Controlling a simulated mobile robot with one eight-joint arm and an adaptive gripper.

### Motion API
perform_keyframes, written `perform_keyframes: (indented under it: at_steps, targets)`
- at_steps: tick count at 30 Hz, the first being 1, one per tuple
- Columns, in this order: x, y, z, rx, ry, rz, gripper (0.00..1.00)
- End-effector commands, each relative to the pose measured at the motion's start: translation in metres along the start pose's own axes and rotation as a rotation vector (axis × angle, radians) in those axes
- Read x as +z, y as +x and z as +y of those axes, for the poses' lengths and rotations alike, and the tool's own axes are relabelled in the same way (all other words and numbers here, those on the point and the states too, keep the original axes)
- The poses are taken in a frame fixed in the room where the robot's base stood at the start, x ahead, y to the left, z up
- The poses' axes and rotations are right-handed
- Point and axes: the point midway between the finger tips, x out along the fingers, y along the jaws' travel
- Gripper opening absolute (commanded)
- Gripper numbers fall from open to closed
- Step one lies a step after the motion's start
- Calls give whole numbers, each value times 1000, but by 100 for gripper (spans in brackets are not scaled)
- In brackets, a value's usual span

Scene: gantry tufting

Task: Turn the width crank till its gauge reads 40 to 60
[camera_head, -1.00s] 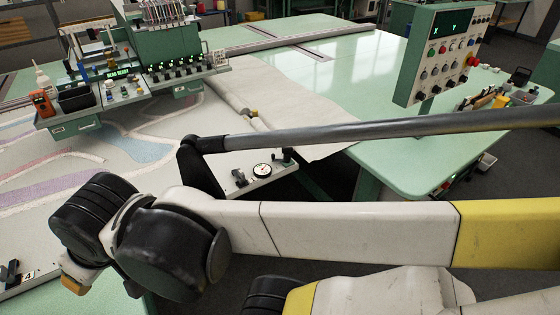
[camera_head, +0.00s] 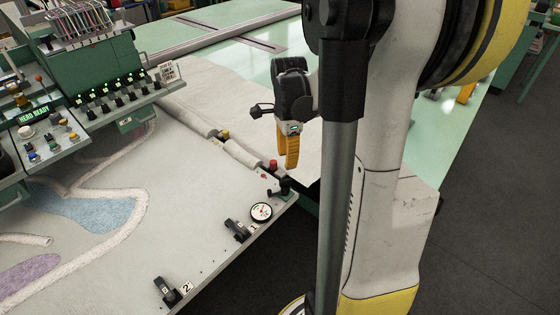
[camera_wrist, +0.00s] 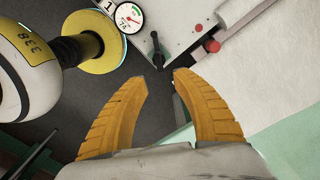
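The round white gauge (camera_head: 261,211) sits at the corner of the table frame and also shows at the top of the wrist view (camera_wrist: 129,17). Its needle is visible, but its number is too small to read. A black crank-like handle (camera_head: 283,186) stands beside the gauge at the frame edge; it also shows in the wrist view (camera_wrist: 157,48), just beyond the fingertips. I cannot read a label naming it the width crank. My gripper (camera_head: 289,166) has orange fingers and hangs near this corner. In the wrist view my gripper (camera_wrist: 158,75) is open and empty, apart from the handle.
Red knobs (camera_wrist: 213,46) stand near the handle by a rolled cloth edge (camera_head: 242,153). Black clamps (camera_head: 237,230) line the frame's front edge. The tufting head console (camera_head: 110,75) stands at the left. Dark floor is open at the right.

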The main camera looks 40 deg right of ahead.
Motion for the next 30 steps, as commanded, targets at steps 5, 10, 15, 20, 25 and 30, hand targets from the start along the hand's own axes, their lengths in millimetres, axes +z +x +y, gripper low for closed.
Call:
perform_keyframes:
  at_steps: [5, 10, 15, 20, 25, 30]
  targets:
    - [0, 35, 0, -1, -2, 0, 33]
    - [0, 70, -1, -2, -4, 0, 33]
    - [1, 92, -1, -2, -4, 0, 33]
    - [1, 100, 0, -3, -5, 0, 33]
    - [1, 100, 0, -3, -5, 0, 33]
    - [1, 100, 0, -3, -5, 0, 11]
